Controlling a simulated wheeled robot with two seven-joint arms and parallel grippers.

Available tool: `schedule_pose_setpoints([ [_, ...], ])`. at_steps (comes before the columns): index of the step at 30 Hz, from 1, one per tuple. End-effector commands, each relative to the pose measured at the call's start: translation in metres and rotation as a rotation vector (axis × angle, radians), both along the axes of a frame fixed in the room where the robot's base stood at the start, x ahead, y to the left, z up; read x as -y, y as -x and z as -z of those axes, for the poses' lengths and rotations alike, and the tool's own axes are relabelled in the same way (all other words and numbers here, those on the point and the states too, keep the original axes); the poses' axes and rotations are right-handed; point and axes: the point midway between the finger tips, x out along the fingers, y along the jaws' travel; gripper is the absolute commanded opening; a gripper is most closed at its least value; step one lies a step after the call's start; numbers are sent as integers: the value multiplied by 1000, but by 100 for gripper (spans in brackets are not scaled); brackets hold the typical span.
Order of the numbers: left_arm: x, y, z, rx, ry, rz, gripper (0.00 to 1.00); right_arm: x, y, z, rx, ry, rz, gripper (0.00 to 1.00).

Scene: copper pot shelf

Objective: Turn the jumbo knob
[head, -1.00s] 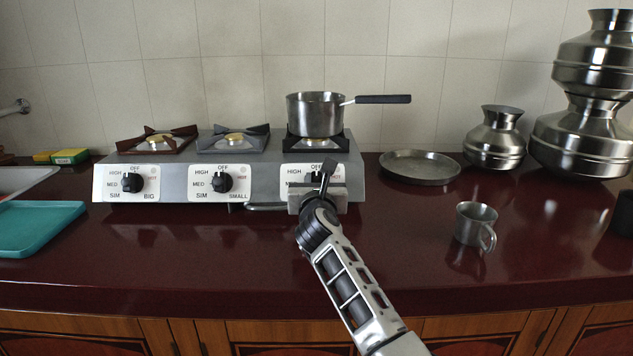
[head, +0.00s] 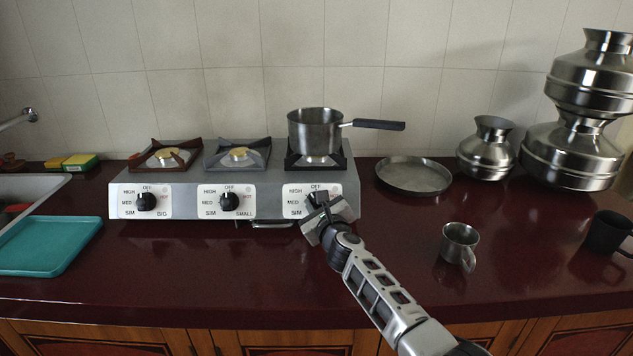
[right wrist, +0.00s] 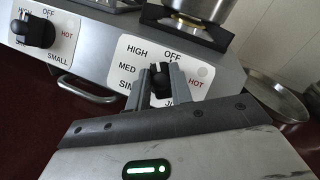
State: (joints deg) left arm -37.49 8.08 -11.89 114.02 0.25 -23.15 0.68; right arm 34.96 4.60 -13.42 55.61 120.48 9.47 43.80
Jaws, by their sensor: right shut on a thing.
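The jumbo knob (head: 318,197) is the black knob at the right end of the stove's front. Its white plate is marked OFF, HIGH, MED, SIM and HOT; the lowest right word is mostly hidden. My right gripper (head: 324,207) reaches up to it from the lower right. In the right wrist view, its two fingers (right wrist: 163,84) are shut on the black knob (right wrist: 160,81), one on each side. The fingers hide part of the knob and its plate, so its exact setting is hard to read. My left gripper is not in view.
A steel saucepan (head: 314,132) stands on the burner above this knob. Two other knobs (head: 146,201) (head: 229,201) sit to the left. A steel mug (head: 459,243), a round plate (head: 414,176) and steel pots (head: 487,150) stand right. A teal tray (head: 48,246) lies left.

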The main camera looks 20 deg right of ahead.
Motion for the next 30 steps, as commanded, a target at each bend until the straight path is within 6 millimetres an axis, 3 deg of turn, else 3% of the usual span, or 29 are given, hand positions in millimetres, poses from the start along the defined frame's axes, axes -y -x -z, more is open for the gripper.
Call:
schedule_pose_setpoints([
  [2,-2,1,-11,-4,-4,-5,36,2,0,-6,-20,67,-35,0],
  [15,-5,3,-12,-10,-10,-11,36,3,-1,-1,-91,328,-191,0],
  [30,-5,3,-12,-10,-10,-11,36,1,0,0,-115,407,-242,0],
])
